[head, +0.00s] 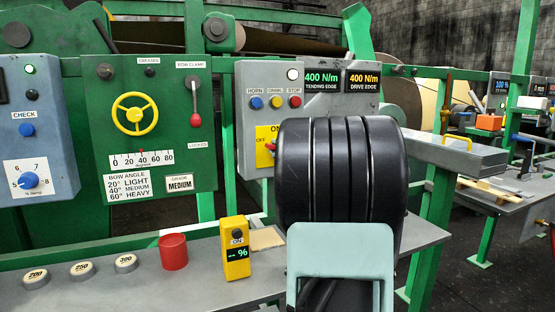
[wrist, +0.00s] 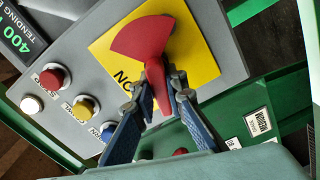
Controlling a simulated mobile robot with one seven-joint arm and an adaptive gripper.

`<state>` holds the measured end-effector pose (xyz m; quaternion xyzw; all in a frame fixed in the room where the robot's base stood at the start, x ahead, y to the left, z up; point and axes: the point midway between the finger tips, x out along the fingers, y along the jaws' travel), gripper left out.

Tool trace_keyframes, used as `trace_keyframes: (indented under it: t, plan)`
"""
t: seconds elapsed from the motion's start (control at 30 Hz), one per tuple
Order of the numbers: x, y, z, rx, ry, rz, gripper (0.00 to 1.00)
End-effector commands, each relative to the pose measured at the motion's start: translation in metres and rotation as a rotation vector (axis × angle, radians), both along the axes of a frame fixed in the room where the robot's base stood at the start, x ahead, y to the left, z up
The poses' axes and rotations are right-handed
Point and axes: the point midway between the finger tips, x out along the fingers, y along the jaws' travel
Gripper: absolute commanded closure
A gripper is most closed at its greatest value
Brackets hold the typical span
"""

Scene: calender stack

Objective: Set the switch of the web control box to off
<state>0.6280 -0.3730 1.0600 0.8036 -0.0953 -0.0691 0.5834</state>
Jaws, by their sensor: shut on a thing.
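The web control box (head: 340,105) is grey, with HORN, CRAWL and STOP buttons and two lit tension displays. Its yellow switch plate (head: 262,132) is partly hidden behind my black arm. Part of the red switch (head: 270,147) shows at the arm's left edge. In the wrist view, the red switch (wrist: 145,42) stands over the yellow plate (wrist: 198,62), with ON lettering beside it. My gripper (wrist: 157,90) is shut on the switch's narrow grip, one finger on each side. The OFF mark is not readable, and I cannot tell the switch's exact setting.
The blue, yellow and red buttons (wrist: 84,105) sit close beside my fingers. A green panel (head: 190,130) with a yellow handwheel stands left. A yellow meter (head: 236,250) and a red cup (head: 173,252) stand on the shelf below. A grey ledge (head: 455,153) juts out right.

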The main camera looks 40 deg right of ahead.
Motion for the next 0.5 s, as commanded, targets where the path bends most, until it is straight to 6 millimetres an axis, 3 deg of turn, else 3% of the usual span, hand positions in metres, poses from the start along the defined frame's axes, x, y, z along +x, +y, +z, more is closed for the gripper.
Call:
trace_keyframes:
  t: [0.5]
  plan:
    - [0.0, 0.0006, -0.0057, -0.286, 0.068, 0.0, 1.0]
